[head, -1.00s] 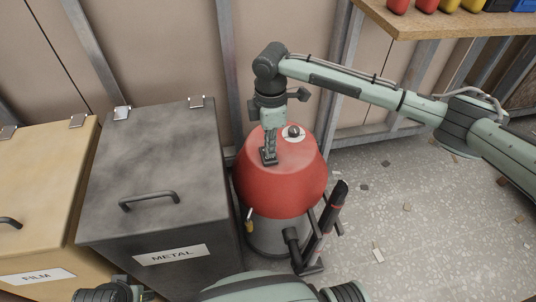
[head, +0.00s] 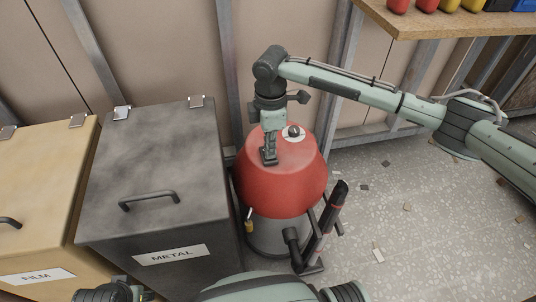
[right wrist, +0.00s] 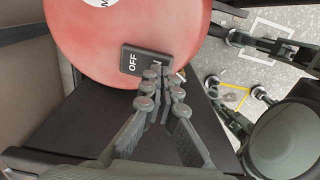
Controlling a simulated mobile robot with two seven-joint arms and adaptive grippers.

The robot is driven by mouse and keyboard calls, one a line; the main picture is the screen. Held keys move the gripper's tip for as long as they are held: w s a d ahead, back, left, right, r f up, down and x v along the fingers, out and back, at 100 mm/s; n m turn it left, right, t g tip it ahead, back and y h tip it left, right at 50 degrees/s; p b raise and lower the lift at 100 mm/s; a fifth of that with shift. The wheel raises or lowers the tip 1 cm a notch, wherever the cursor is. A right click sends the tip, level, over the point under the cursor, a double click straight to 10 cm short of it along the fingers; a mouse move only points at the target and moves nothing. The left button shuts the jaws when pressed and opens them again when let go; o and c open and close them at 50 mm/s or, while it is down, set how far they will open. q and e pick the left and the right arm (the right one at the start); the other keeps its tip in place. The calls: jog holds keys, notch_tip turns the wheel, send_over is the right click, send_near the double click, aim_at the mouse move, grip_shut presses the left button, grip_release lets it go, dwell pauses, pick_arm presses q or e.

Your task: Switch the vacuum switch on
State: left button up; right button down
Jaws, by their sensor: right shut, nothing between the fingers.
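The vacuum is a red domed canister (head: 285,190) on a grey base, beside the METAL bin. In the right wrist view, its black switch (right wrist: 131,58) is set into the red dome (right wrist: 95,35). "OFF" is readable on the switch's left part; the fingertips partly cover the lettering on its right part. My right gripper (head: 269,160) reaches down onto the dome from above, shut and empty. In the right wrist view its fingertips (right wrist: 161,76) are over the right end of the switch. Whether they touch it or press it I cannot tell. My left gripper is not clearly in view.
A dark METAL bin (head: 150,215) stands just left of the vacuum, with a tan FILM bin (head: 40,200) further left. A black hose nozzle (head: 325,222) stands at the vacuum's right. A wooden shelf (head: 440,22) is at the upper right. Open speckled floor (head: 420,215) lies right.

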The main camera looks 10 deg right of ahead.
jog(key=shift+f, duration=0.8)
notch_tip(320, 180, up, 3)
jog(key=p, duration=0.3)
jog(key=shift+r+p, duration=0.5)
jog(key=shift+r, duration=1.55)
